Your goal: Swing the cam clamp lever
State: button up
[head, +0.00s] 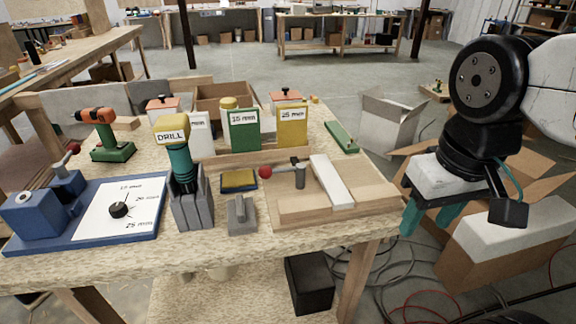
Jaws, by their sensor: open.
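The cam clamp lever (282,170) is a dark bar with a red ball knob (265,172) at its left end. It sits on a grey post on the wooden fixture board (300,207) at the table's right side. A pale strip (331,180) lies on the board just right of the post. My gripper (428,222) hangs right of the table's front right corner, fingers pointing down, apart from the lever. It is open with nothing visible between its teal fingers.
A yellow-headed drill (171,135) in a grey holder stands left of the fixture. Several upright labelled cards, including a green one (243,130), stand behind it. A blue dial base (85,220) is at left. Open cardboard boxes (500,245) and cables lie on the floor at right.

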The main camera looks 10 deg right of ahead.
jog(key=shift+w+a+f, duration=0.1)
jog(key=shift+a+f, duration=0.1)
jog(key=shift+a, duration=0.15)
jog(key=c, duration=0.5)
jog(key=w+a+n, duration=0.1)
jog(key=w+a+n+g, duration=0.1)
jog(key=w+a, duration=0.1)
jog(key=shift+w+f, duration=0.15)
jog(key=shift+f, duration=0.05)
grip_shut()
jog(key=w+a+r+t, duration=0.2)
jog(key=w+a+t, duration=0.1)
jog(key=w+a, duration=1.3)
jog(key=shift+y, duration=0.3)
jog(key=x, duration=0.3)
jog(key=w+d+x, duration=0.1)
jog(key=x, duration=0.3)
jog(key=d+x, duration=0.1)
jog(key=x, duration=0.3)
jog(key=shift+w+d+r, duration=0.1)
jog(key=shift+w+d, duration=0.05)
jog(key=shift+w, duration=0.1)
jog(key=shift+w+a, duration=0.15)
jog(key=shift+w, duration=0.45)
jog(key=shift+w+a, duration=0.15)
jog(key=shift+w, duration=0.5)
jog(key=shift+w+a, duration=0.1)
jog(key=shift+w, duration=0.45)
jog(key=shift+w, duration=0.2)
